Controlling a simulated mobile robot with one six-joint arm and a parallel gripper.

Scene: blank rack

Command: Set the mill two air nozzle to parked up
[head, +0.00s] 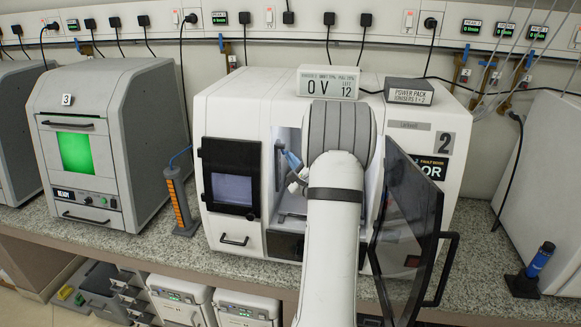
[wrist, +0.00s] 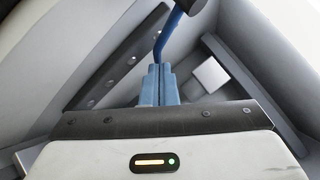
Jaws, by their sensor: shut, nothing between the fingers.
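Mill two (head: 450,172) is the white machine marked 2, with its dark door (head: 408,235) swung open to the right. My arm reaches into its chamber and hides much of the inside. In the wrist view, the air nozzle (wrist: 168,34) is a bent blue tube with a dark end at the top. My gripper (wrist: 158,72) shows its two blue fingers shut together, empty. The tube's lower end meets the fingertips in the picture; I cannot tell whether they touch. In the head view, the blue fingers (head: 292,160) show at the chamber's left side.
A dark slotted bar (wrist: 122,58) and a pale square block (wrist: 210,75) are on the chamber walls. The door's handle (head: 440,268) juts out at the right. An orange-striped stand (head: 180,205) is left of the mill. A display box (head: 328,82) sits on top.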

